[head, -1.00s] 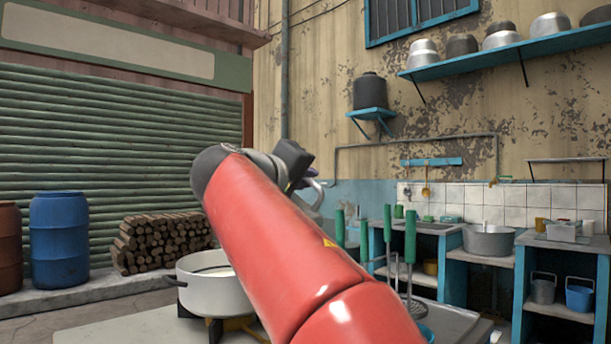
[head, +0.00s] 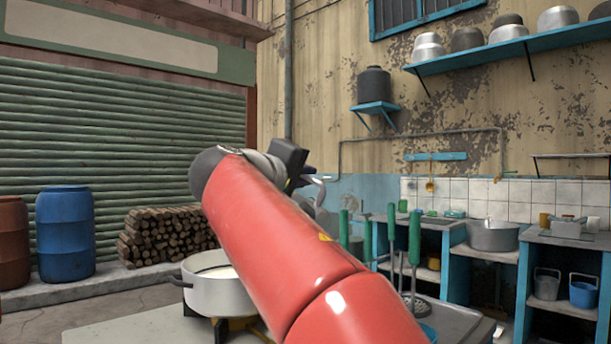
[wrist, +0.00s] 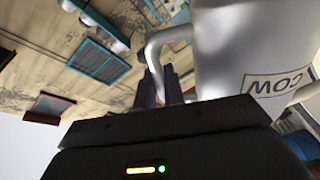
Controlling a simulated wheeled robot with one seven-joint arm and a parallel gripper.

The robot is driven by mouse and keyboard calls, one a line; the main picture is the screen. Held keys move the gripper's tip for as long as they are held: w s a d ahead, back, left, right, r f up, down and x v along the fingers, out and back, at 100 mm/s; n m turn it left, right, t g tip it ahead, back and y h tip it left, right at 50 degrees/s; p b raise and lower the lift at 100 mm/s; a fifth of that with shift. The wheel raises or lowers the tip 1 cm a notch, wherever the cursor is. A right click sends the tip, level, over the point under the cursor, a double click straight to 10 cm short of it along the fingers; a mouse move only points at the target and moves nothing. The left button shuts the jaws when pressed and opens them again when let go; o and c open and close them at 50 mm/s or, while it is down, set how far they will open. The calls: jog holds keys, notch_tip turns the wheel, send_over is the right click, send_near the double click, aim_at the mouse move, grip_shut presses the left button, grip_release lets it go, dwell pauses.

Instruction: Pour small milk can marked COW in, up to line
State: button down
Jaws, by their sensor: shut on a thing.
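The small metal milk can marked COW (wrist: 250,50) fills the upper right of the wrist view, its label upside down in that picture. My gripper (wrist: 162,88) is shut on its curved handle (wrist: 158,50). In the head view my gripper (head: 297,172) is beyond my red arm, up and to the right of the pot. Only a bit of the can's handle (head: 319,192) shows clearly there; the body is mostly hidden. The white pot (head: 215,298) has pale milk (head: 215,272) in it. I see no line, and no stream of milk.
The pot stands on a burner on a pale table (head: 120,333). Ladles with green handles (head: 414,238) stand right of my arm. Blue counters (head: 450,275) line the back wall. A blue barrel (head: 65,235) and stacked logs (head: 165,238) are at left.

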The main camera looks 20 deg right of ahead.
jog(key=shift+w+a+r+n, duration=0.3)
jog(key=shift+w+r+n, duration=0.05)
jog(key=shift+n, duration=0.25)
jog(key=shift+w+a+r+n, duration=0.1)
jog(key=shift+w+a+n, duration=0.1)
jog(key=shift+n, duration=0.2)
jog(key=shift+w+a+r+n, duration=0.1)
jog(key=shift+w+n, duration=0.1)
jog(key=shift+n, duration=0.1)
jog(key=shift+w+a, duration=0.1)
jog(key=shift+w, duration=0.05)
